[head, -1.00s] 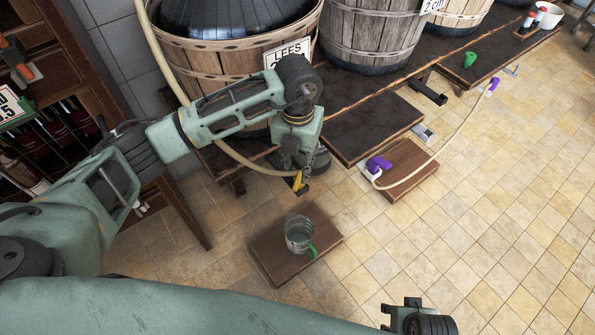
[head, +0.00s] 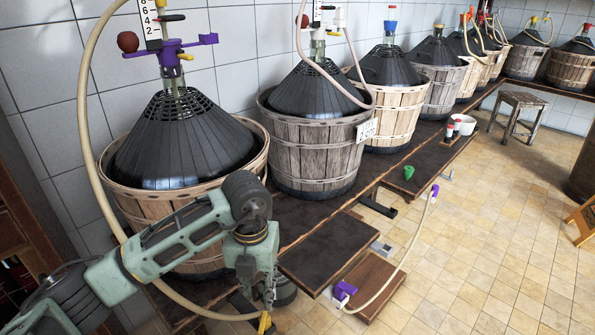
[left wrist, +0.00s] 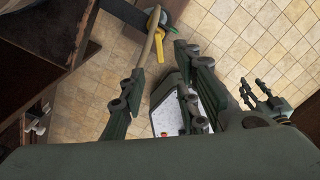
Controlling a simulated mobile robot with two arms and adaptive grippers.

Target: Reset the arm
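My left gripper (head: 258,303) hangs low in the head view, in front of the nearest demijohn basket (head: 145,208). In the left wrist view its two fingers (left wrist: 160,92) stand wide apart with nothing held between them. A tan hose (head: 93,105) runs down from the nearest demijohn and passes behind my left arm. Its end with a yellow clip (head: 264,322) shows just below the gripper. The hose (left wrist: 154,38) and yellow clip (left wrist: 160,48) also lie beyond the fingertips in the wrist view. My right gripper (left wrist: 258,92) shows small there, its fingers apart and empty.
Basketed demijohns (head: 313,150) line a dark bench (head: 292,212) along the tiled wall. A second hose (head: 410,243) ends at a purple clip (head: 343,290) by a low wooden board (head: 370,285). A stool (head: 518,112) stands far back.

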